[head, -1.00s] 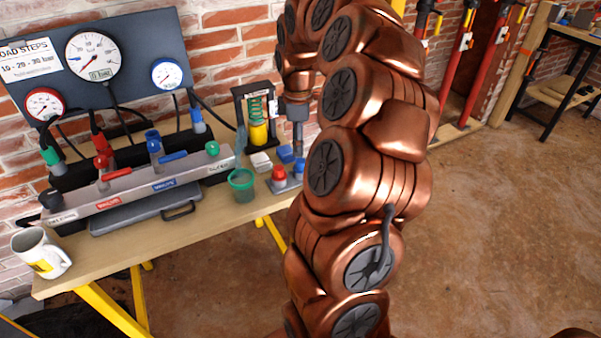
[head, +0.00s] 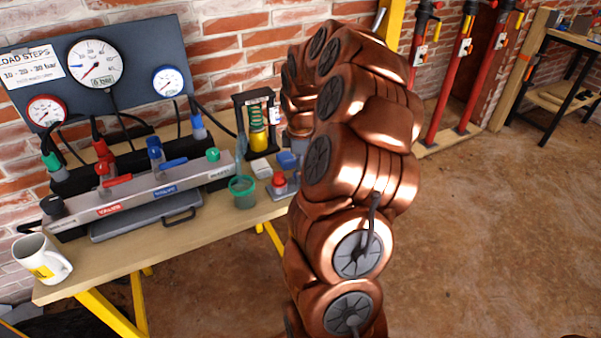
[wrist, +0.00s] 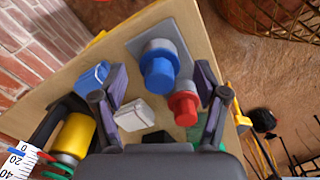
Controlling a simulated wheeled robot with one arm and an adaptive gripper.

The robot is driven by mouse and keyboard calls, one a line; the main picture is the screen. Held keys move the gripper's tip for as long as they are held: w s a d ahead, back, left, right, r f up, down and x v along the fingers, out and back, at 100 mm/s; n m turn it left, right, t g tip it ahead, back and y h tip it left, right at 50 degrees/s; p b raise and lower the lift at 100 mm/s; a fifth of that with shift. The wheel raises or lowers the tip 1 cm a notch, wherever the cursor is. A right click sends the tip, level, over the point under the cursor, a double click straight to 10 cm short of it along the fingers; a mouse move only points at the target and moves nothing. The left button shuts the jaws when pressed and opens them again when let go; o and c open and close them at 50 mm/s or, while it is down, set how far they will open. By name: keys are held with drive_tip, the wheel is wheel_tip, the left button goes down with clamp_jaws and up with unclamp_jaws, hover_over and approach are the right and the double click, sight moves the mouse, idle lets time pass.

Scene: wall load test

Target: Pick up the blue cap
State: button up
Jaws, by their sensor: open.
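The blue cap (wrist: 159,72) stands on a grey plate (wrist: 181,43) on the workbench in the wrist view. A red cap (wrist: 184,107) is beside it on the same plate, toward my right finger. My gripper (wrist: 161,78) is open, with a finger on either side of the blue cap in the picture. I cannot tell how far above it the fingertips are. In the head view the red cap (head: 278,182) shows at the bench's right end, while my arm hides the gripper and the blue cap.
A separate blue item (wrist: 91,78) and a white block (wrist: 131,115) lie near my left finger. A green cup (head: 242,192), a yellow cylinder with a spring (head: 258,137) and a valve manifold (head: 137,187) stand left of my arm. The bench's right edge is close.

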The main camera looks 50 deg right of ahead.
drive_tip(key=shift+c, duration=0.2)
drive_tip(key=c, duration=1)
drive_tip(key=shift+w+r, duration=0.1)
drive_tip(key=shift+r, duration=1.1)
drive_tip(key=shift+r+b, duration=0.3)
drive_tip(key=shift+r, duration=0.3)
drive_tip(key=shift+s+a, duration=0.25)
drive_tip(key=shift+a, duration=0.05)
clamp_jaws()
drive_tip(key=s+a+r+b, duration=0.1)
drive_tip(key=s+a, duration=0.2)
drive_tip(key=a, duration=0.4)
drive_tip(key=s+a+r+b, duration=0.1)
drive_tip(key=s+a, duration=0.3)
drive_tip(key=a, duration=0.3)
wheel_tip(320, 180, up, 7)
drive_tip(key=p, duration=0.3)
drive_tip(key=shift+w, duration=0.2)
